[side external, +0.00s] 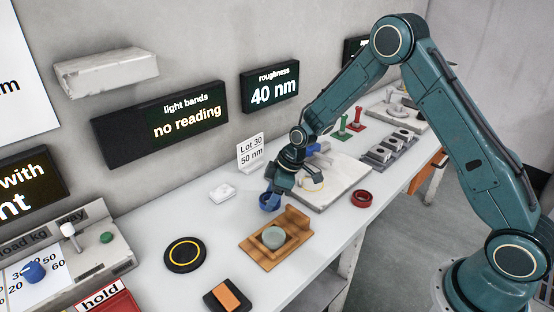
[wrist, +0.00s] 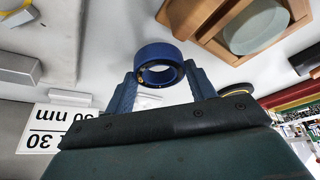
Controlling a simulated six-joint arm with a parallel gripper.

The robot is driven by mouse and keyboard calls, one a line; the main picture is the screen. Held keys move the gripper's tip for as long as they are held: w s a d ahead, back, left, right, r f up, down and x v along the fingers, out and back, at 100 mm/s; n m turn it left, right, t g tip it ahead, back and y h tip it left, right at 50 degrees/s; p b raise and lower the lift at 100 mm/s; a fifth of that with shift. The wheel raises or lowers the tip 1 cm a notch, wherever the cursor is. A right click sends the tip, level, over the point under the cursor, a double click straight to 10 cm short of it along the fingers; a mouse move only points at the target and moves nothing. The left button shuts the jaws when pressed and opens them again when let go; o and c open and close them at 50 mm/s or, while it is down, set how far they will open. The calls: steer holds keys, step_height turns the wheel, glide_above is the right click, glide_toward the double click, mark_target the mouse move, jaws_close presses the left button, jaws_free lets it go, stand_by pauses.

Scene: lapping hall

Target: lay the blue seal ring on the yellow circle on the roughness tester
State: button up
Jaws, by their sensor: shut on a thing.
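My gripper (side external: 274,190) is shut on the blue seal ring (side external: 270,204) and holds it between the fingertips, left of the roughness tester. In the wrist view the ring (wrist: 160,51) sits between the two blue fingers, its hole facing the camera. The roughness tester appears to be the pale grey slab (side external: 335,196) right of my gripper. The yellow circle (side external: 312,188) shows on its top, partly hidden behind my wrist. I cannot tell the gap between the ring and the table.
A wooden fixture (side external: 255,246) holding a grey-green disc (side external: 274,237) stands just in front of the ring. A red ring (side external: 362,198) lies in front of the slab. A white block (side external: 222,193) and a Lot 30 card (side external: 251,152) stand behind left. A black yellow-ringed disc (side external: 185,254) lies left.

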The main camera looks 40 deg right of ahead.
step_height(320, 180, up, 17)
steer(key=shift+r, duration=0.2)
stand_by(0.3)
steer(key=shift+d, duration=0.1)
stand_by(0.4)
step_height(320, 180, up, 2)
steer(key=n+g+y, duration=0.1)
steer(key=n+g, duration=0.2)
steer(key=n, duration=0.5)
glide_above(310, 185)
steer(key=shift+d+r+n, duration=0.1)
steer(key=shift+d+n, duration=0.4)
steer(key=shift+d, duration=0.25)
steer(key=shift+f, duration=10)
steer(key=shift+f, duration=0.15)
